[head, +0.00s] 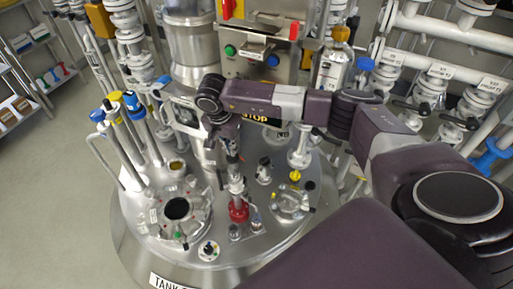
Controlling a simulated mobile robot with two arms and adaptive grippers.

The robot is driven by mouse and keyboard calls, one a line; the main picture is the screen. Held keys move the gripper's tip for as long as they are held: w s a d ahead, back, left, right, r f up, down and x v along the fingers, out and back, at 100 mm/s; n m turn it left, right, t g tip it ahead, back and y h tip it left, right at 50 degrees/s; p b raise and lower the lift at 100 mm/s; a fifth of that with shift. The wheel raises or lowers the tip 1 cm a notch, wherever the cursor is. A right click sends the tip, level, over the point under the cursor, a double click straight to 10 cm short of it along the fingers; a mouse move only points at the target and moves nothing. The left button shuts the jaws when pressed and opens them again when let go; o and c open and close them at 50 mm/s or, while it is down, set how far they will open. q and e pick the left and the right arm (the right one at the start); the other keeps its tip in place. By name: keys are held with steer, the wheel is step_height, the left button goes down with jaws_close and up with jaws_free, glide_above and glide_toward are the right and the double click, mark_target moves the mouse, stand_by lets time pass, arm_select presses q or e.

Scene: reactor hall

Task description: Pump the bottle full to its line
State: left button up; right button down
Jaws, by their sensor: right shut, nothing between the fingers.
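My right gripper (232,158) reaches down over the round steel tank lid (215,246). It is shut and empty. Just below it stands an upright pump-like fitting with a pale top and a red base (238,211); I cannot tell whether the gripper touches its top. Small clear vessels (235,232) stand close in front of the red base, one of them perhaps the bottle. They are too small to show a fill line or a liquid level. My left gripper is out of view.
An open round port (177,209) with clamps lies left of the fitting. A dial (208,250) sits near the lid's front. Tall blue- and yellow-capped pipes (132,105) rise at left. A control box (258,52) stands behind. Valved pipes (430,90) crowd the right. The floor at left is clear.

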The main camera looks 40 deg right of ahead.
mark_target(232, 157)
steer(key=shift+s+a+b+x, duration=0.15)
steer(key=shift+b+x, duration=0.65)
steer(key=shift+x, duration=0.15)
steer(key=shift+s+a+b+x, duration=0.1)
steer(key=shift+a+b+x, duration=0.05)
steer(key=shift+b+x, duration=0.7)
steer(key=shift+s+a+b+x, duration=0.2)
steer(key=shift+b+x, duration=0.5)
steer(key=shift+x, duration=0.3)
steer(key=shift+p+v, duration=0.8)
steer(key=shift+v, duration=0.25)
steer(key=shift+w+d+r+p, duration=0.1)
steer(key=shift+r+p, duration=0.4)
steer(key=shift+r, duration=0.45)
steer(key=shift+w+d+r+p, duration=0.1)
steer(key=shift+r+p, duration=0.35)
steer(key=shift+r, duration=0.45)
steer(key=shift+r, duration=0.15)
steer(key=p+v, duration=0.1)
steer(key=v, duration=0.1)
steer(key=p+v, duration=0.1)
steer(key=d+p+v, duration=0.1)
steer(key=v, duration=0.1)
steer(key=shift+w+r, duration=0.35)
steer(key=shift+r, duration=0.1)
